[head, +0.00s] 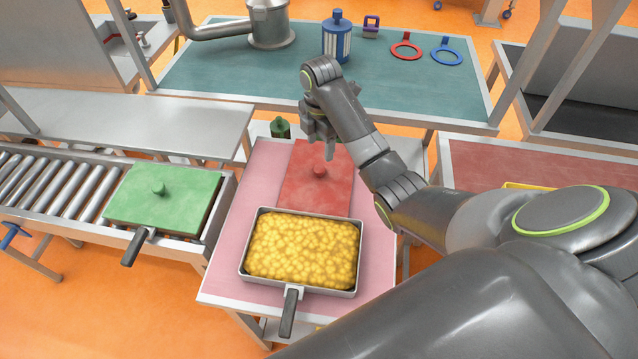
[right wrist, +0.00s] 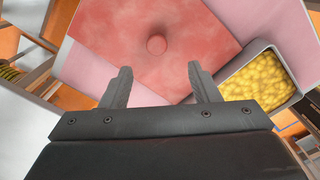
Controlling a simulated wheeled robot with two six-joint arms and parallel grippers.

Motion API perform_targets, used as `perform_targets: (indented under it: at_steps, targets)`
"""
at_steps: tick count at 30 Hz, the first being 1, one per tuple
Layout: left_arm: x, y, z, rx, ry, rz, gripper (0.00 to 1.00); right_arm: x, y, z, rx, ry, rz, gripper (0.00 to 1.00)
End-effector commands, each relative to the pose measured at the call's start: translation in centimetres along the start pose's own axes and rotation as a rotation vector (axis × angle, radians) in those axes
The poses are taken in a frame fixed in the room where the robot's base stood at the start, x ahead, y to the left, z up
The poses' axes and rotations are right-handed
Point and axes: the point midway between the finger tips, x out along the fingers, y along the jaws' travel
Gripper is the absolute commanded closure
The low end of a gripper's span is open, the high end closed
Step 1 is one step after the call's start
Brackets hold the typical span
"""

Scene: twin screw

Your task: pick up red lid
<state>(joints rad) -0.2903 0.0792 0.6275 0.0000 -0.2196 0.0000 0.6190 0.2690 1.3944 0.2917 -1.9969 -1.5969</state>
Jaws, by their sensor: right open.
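The red lid (head: 303,192) is a flat rectangular plate with a round knob (head: 319,171) in its middle. It lies on a pink table (head: 236,232), just behind a pan of yellow pieces. My right gripper (head: 320,148) is above the far part of the lid, near the knob. In the right wrist view the gripper (right wrist: 159,88) is open and empty. The red lid (right wrist: 195,65) fills the upper middle there, and its knob (right wrist: 156,45) lies beyond the fingertips, roughly centred between them. My left gripper is not in view.
The pan (head: 352,291) holds yellow pieces (head: 303,248), and its handle points to the front. A green lid (head: 165,200) covers another pan on the roller conveyor at left. A dark green bottle (head: 280,128) stands behind the pink table. A teal table (head: 215,75) stands beyond.

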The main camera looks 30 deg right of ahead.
Motion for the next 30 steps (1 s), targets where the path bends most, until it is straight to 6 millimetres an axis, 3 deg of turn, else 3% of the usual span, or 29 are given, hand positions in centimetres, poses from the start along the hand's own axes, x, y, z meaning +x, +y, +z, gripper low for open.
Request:
perform_targets:
  at_steps: [1, 2, 4, 13, 24, 30]
  targets:
    - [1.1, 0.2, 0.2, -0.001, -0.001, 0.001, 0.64, 1.7, -0.1, 0.0, 0.001, 0.001, -0.006, 0.44]
    - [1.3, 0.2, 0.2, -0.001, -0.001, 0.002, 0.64, 2.1, -0.1, 0.0, 0.0, 0.001, -0.006, 0.44]
    - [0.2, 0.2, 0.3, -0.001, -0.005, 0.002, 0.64, 2.4, -0.1, -0.1, 0.0, 0.002, -0.007, 0.44]
    - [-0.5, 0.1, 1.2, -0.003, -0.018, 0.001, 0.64, 4.5, 0.1, 0.0, 0.001, 0.002, -0.006, 0.44]
    - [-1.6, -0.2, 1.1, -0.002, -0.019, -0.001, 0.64, 8.7, 0.5, 0.0, 0.0, 0.001, -0.005, 0.44]
    - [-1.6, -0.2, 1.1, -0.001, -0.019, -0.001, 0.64, 9.1, 0.5, 0.0, -0.001, 0.0, -0.003, 0.44]
